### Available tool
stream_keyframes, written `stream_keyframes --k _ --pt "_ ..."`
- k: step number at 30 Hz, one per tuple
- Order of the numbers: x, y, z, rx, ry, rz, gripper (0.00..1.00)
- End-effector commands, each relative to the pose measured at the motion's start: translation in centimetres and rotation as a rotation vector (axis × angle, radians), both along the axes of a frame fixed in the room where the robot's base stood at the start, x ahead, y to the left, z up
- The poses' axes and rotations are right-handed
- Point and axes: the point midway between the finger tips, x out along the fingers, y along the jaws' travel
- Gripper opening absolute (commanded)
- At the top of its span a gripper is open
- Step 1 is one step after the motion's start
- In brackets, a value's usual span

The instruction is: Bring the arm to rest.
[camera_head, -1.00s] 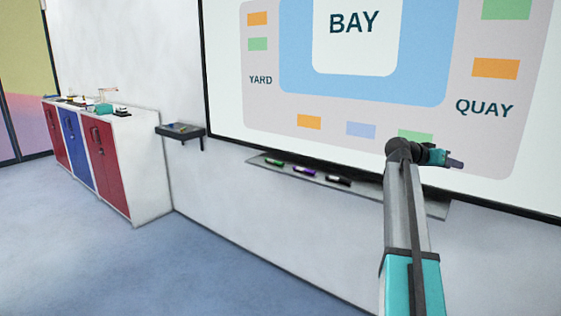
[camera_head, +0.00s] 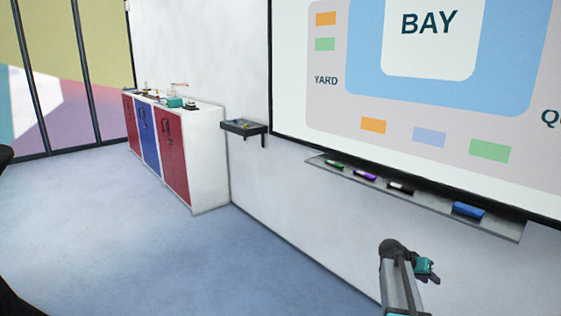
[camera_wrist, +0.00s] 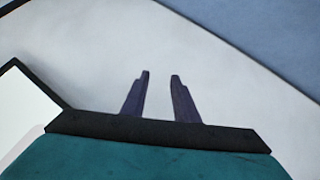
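My gripper (camera_head: 430,271) is at the lower right of the head view, at the end of my arm, below the whiteboard's tray and apart from it. In the wrist view my gripper (camera_wrist: 159,76) shows two dark fingers with a clear gap between them and nothing held. Behind the fingers is plain pale wall (camera_wrist: 220,70), with a strip of blue floor (camera_wrist: 275,35) at the upper right.
A whiteboard (camera_head: 330,110) hangs on the wall. Its tray (camera_head: 430,201) holds several markers and a blue eraser (camera_head: 468,210). A small shelf (camera_head: 243,127) and red and blue cabinets (camera_head: 172,160) stand further left. The blue floor (camera_head: 200,255) is open.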

Motion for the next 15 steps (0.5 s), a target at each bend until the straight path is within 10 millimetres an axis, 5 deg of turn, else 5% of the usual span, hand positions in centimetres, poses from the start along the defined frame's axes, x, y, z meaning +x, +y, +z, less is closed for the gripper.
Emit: stream_keyframes --k 3,15 --pt "-1.2 3.1 -4.6 0.045 0.055 0.032 0.27" --pt "-6.9 12.7 -17.7 0.192 0.24 0.131 0.27"
